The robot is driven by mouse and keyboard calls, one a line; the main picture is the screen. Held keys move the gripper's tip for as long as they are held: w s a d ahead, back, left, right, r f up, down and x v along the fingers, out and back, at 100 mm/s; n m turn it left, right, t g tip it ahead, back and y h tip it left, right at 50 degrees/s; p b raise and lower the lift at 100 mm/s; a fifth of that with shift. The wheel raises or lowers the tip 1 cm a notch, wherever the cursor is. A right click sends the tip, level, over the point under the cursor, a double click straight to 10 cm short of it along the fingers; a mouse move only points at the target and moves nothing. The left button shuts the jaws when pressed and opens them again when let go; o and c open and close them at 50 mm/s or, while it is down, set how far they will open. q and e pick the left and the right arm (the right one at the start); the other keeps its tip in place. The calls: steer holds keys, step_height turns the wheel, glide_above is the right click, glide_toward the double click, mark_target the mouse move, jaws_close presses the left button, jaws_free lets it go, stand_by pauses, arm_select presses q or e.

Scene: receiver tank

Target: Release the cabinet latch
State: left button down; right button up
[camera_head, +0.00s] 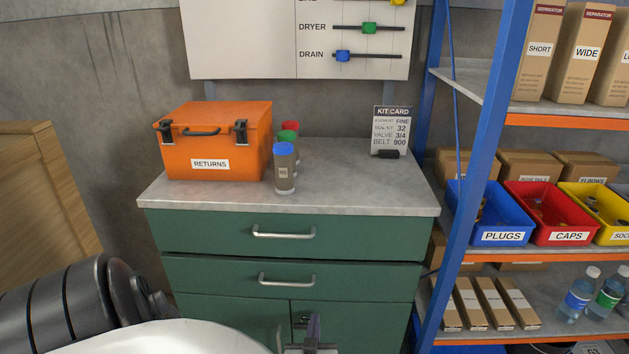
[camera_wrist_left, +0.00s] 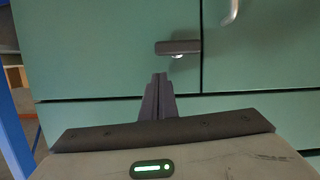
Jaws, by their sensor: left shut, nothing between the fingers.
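The green cabinet (camera_head: 236,316) has a pair of doors below its drawers. A dark, bar-shaped latch (camera_wrist_left: 177,47) with a small bright metal part lies level beside the vertical gap between the doors in the left wrist view. In the head view the latch (camera_head: 299,322) is small and partly hidden by my gripper. My left gripper (camera_head: 314,318) is at the bottom of the head view, in front of the doors. Its fingers (camera_wrist_left: 160,78) are closed together and empty, pointing toward the cabinet front. A gap shows between the fingertips and the latch in the wrist picture. My right gripper is not in view.
Two drawers with metal handles (camera_head: 284,232) sit above the doors. An orange RETURNS case (camera_head: 240,140) and several capped cylinders stand on the countertop (camera_head: 350,190). A blue-framed shelf (camera_head: 480,150) with bins stands close on the right.

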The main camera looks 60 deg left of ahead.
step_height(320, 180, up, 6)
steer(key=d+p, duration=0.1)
steer(key=p, duration=0.5)
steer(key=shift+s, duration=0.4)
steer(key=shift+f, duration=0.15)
